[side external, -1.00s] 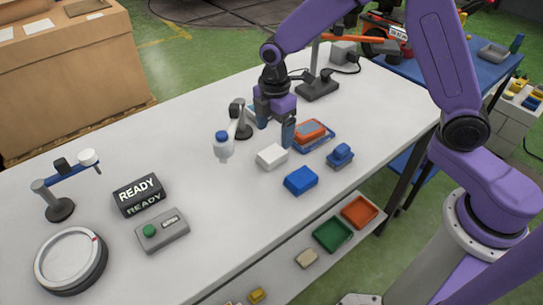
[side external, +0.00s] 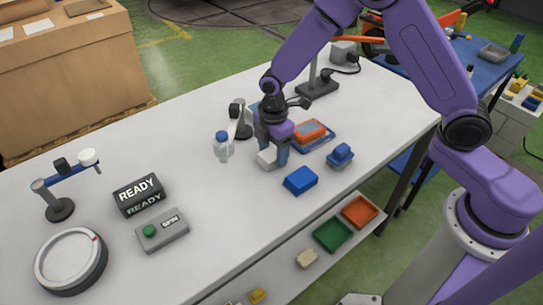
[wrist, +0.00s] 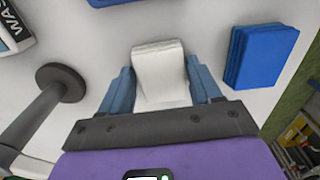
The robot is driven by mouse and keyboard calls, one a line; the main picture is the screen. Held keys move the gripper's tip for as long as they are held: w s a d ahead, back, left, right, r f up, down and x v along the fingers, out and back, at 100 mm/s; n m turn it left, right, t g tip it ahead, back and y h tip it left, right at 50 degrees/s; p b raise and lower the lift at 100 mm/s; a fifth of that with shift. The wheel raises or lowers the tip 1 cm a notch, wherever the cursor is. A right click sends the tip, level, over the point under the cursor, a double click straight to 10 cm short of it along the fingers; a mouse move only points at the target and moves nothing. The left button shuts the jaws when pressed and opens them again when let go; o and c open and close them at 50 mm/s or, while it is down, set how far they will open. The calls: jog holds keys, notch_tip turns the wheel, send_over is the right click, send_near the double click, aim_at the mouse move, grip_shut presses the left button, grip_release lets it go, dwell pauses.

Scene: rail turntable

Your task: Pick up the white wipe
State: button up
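The white wipe (wrist: 160,70) is a folded, block-like white pad on the table. In the wrist view it lies between the two blue fingers of my gripper (wrist: 161,80), its far end reaching past the fingertips. In the side view my gripper (side external: 272,157) is low at the table, with the fingers on either side of the wipe (side external: 265,159) and partly hiding it. The fingers are spread and very near the wipe's sides; contact is not clear.
A blue pad (side external: 301,180) lies just right of the wipe, also in the wrist view (wrist: 260,55). A white-and-blue bottle (side external: 222,147) stands close on the left. The table front is mostly clear.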

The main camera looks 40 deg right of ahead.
aim_at(273, 152)
jog(key=c, duration=0.6)
jog(key=shift+r, duration=0.45)
notch_tip(273, 152, up, 2)
jog(key=shift+r, duration=0.2)
jog(key=s+d+r, duration=0.1)
jog(key=s+r, duration=0.2)
jog(key=s, duration=0.1)
jog(key=s+d+r, duration=0.2)
jog(key=s+r, duration=0.1)
jog(key=s, duration=0.1)
jog(key=s+d+r, duration=0.1)
jog(key=s+r, duration=0.2)
jog(key=s, duration=0.2)
jog(key=shift+s+d+r, duration=0.1)
jog(key=shift+d+r, duration=0.25)
jog(key=shift+d, duration=0.05)
jog(key=shift+o, duration=0.5)
